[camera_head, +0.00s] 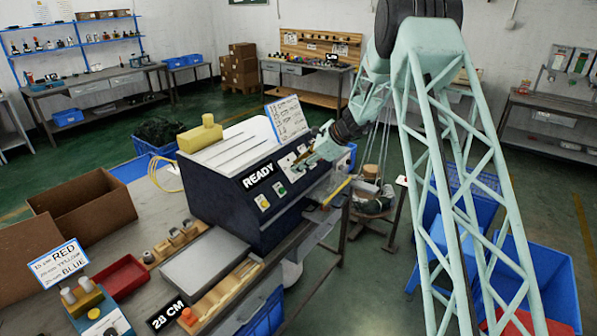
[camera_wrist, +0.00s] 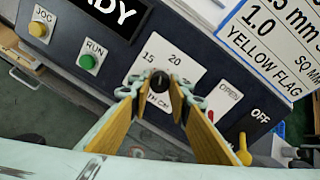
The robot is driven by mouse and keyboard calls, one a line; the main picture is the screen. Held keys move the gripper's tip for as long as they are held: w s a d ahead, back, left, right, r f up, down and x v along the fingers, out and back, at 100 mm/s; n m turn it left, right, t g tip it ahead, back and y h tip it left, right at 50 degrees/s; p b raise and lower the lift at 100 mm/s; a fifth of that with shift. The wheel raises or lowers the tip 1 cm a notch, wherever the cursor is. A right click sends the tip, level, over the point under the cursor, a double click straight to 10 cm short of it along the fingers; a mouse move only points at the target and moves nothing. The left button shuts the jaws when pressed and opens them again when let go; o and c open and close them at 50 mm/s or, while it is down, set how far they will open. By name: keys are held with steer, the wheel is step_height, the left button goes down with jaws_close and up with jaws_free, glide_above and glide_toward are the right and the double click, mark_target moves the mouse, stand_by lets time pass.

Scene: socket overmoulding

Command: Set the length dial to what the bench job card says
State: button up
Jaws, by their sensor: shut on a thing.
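The length dial (camera_wrist: 159,81) is a dark round knob on a white plate with 15 and 20 printed above it and a partly covered LENGTH CM label below. My gripper (camera_wrist: 160,88) has its yellow-padded fingers shut on the knob from both sides. In the head view my gripper (camera_head: 317,155) is at the machine's front panel and hides the dial. Which number the dial points to is not clear. A white job card (camera_wrist: 272,40) is cut off in the wrist view, with "1.0" and "YELLOW FLAG" readable. A card (camera_head: 287,117) stands on the machine, its text too small to read.
The machine (camera_head: 232,200) shows READY. A colour card (camera_head: 60,262) and a 28 CM plate (camera_head: 167,314) are on the bench.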

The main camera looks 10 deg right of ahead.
steer(key=shift+f+n+b, duration=0.15)
steer(key=shift+n+b, duration=2.55)
steer(key=shift+b, duration=1.3)
steer(key=shift+n+b, duration=0.6)
steer(key=shift+b, duration=0.15)
steer(key=shift+n+b, duration=0.3)
steer(key=shift+b, duration=0.1)
steer(key=o, duration=0.9)
steer(key=shift+r, duration=0.25)
steer(key=v, duration=1.2)
steer(key=shift+s+a+f, duration=0.1)
steer(key=shift+s+a, duration=0.1)
steer(key=shift+s, duration=0.05)
